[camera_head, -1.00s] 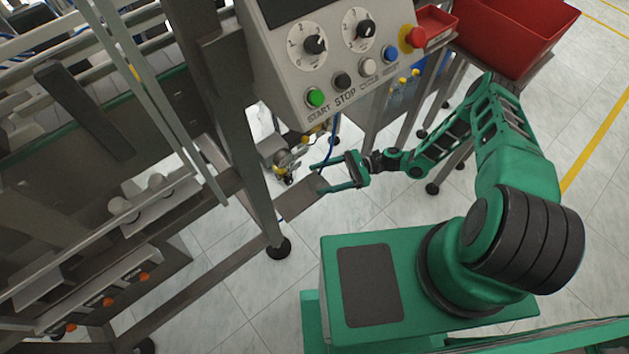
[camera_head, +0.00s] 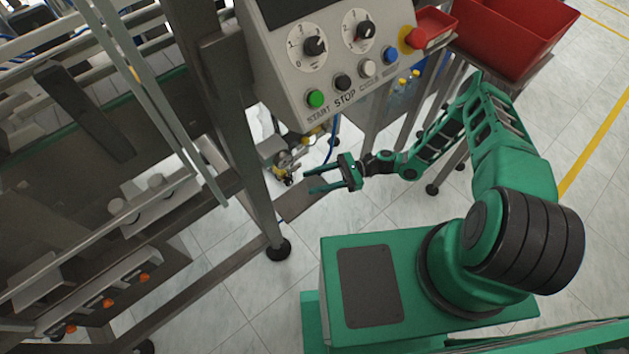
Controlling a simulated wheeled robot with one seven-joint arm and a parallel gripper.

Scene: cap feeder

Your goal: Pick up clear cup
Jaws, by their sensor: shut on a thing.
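My gripper (camera_head: 309,180) is in the middle of the camera_head view, below the control panel, pointing left. Its two green fingers stand a little apart, over the end of a grey metal plate. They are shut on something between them. The clear cup cannot be made out; a see-through thing this small hardly shows between the fingers.
A control panel (camera_head: 330,75) with knobs and buttons hangs above the gripper. A grey frame leg (camera_head: 250,150) stands to the left, with valve fittings (camera_head: 285,165) close to the fingertips. Red bins (camera_head: 515,35) are at the upper right.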

